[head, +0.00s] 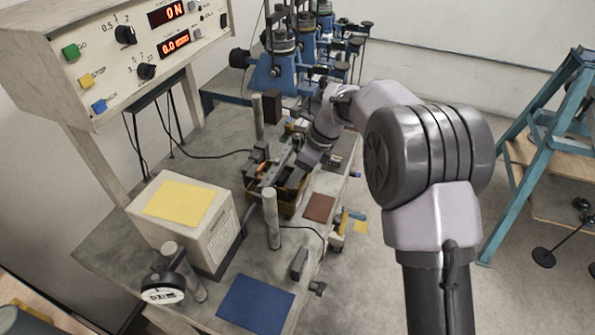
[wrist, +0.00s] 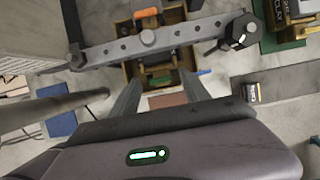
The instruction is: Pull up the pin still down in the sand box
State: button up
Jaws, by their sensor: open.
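The sand box looks like an open tan-brown box (wrist: 131,72) below my gripper in the wrist view. In the head view its brown side (head: 287,209) shows on the bench, partly covered by my arm. An orange piece (wrist: 147,13) lies beyond the bar. My gripper (wrist: 160,80) is open, its fingers pointing toward the bar and box, with nothing seen held. I cannot make out which pin is down; the bar hides part of the box.
A dark hex-headed part (wrist: 238,33) sits at the bar's right end. Upright posts (head: 271,220), a white block with a yellow sheet (head: 181,203) and a blue mat (head: 256,304) stand or lie nearby. Blue apparatus (head: 275,72) stands behind.

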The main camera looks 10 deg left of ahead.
jog(key=p+v, duration=0.4)
jog(key=v, duration=1.3)
